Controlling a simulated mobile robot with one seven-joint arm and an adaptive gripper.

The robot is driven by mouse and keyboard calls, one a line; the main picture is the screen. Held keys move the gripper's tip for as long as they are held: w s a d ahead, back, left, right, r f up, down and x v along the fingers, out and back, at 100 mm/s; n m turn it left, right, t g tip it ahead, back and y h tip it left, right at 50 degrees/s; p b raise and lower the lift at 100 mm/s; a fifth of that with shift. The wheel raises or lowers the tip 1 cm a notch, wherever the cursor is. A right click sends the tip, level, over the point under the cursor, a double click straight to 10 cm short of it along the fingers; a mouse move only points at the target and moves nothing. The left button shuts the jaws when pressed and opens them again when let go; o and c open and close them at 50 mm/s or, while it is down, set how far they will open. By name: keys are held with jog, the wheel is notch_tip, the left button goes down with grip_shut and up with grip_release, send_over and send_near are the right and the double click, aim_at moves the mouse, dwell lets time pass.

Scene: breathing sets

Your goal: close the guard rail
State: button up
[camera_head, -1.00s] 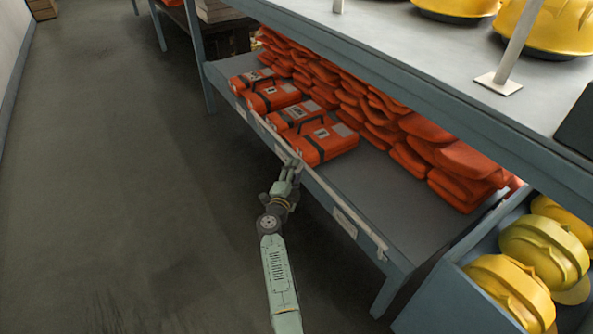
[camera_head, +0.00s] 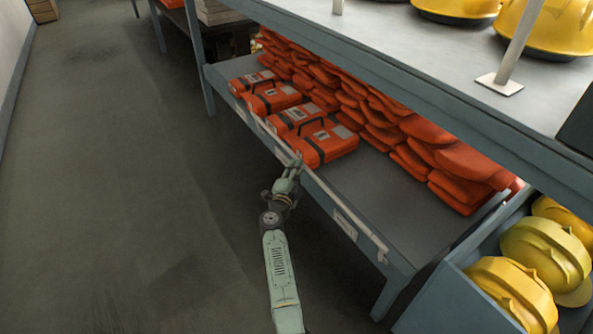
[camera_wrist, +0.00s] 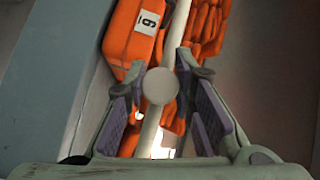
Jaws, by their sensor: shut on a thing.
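The guard rail (camera_head: 366,232) is a thin pale bar along the front edge of the lower shelf (camera_head: 385,190). In the wrist view the rail (camera_wrist: 178,35) runs up the picture as a white rod with a round pale knob (camera_wrist: 160,86) between the fingers. My gripper (camera_head: 296,164) is at the shelf's front edge, near the middle of its length. In the wrist view my gripper (camera_wrist: 160,92) is shut on the rail, one finger on each side. The exact contact is partly hidden by the knob.
Orange cases (camera_head: 325,145) lie behind the rail, with stacked orange packs (camera_head: 375,115) further back. A bin of yellow helmets (camera_head: 545,250) stands at the right. The upper shelf (camera_head: 430,60) overhangs the cases. The floor (camera_head: 110,200) at the left is clear.

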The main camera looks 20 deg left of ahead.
grip_shut()
jog(key=shift+r, duration=0.1)
jog(key=p, duration=0.2)
jog(key=r+p, duration=0.1)
jog(key=p, duration=0.1)
jog(key=shift+w+d+g, duration=0.2)
jog(key=shift+w+g, duration=0.1)
jog(key=shift+w+d+m+p, duration=0.4)
jog(key=shift+w+d+p, duration=0.25)
jog(key=shift+p, duration=0.4)
jog(key=shift+a, duration=0.1)
jog(key=o, duration=0.8)
grip_release()
jog(key=shift+f, duration=0.1)
